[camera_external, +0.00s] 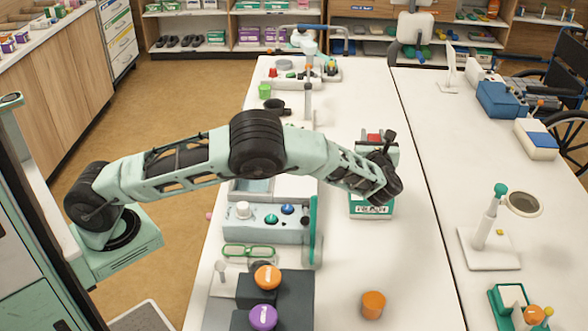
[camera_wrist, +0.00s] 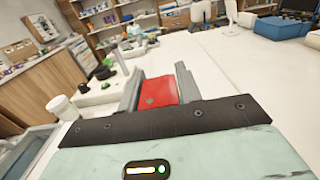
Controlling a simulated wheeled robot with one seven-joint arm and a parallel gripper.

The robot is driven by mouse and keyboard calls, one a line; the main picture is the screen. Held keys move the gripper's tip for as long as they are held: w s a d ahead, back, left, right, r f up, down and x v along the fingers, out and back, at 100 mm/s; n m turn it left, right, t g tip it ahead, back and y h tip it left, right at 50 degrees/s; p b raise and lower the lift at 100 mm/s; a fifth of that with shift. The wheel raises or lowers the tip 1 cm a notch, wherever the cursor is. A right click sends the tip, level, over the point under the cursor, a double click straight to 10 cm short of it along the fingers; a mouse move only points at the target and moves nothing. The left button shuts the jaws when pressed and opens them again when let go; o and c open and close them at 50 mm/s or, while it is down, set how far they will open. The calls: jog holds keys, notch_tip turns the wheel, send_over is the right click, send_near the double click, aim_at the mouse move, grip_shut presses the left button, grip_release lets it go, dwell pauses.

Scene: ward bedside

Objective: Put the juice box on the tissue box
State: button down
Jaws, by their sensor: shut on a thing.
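A red box (camera_wrist: 160,92), apparently the juice box, sits between the two grey fingers of my gripper (camera_wrist: 158,76) in the wrist view, and the gripper is shut on it. In the external view my gripper (camera_external: 377,140) is over the middle of the long white table, and a bit of the red box (camera_external: 374,137) shows there. A white and green box with dark lettering (camera_external: 371,209) is just below my wrist in that picture. It may be the tissue box; my arm hides part of it. Whether anything touches the table under the red box is hidden.
A control panel with coloured knobs (camera_external: 265,222) and green glasses (camera_external: 249,251) are left of the lettered box. An orange cylinder (camera_external: 373,304) stands nearer the front. Dark blocks with orange and purple knobs (camera_external: 267,278) are front left.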

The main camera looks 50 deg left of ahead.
jog(key=c, duration=1)
grip_release()
jog(key=shift+f, duration=0.1)
jog(key=shift+o, duration=0.2)
jog(key=shift+r, duration=0.25)
jog(key=b+v, duration=0.2)
jog(key=v, duration=1)
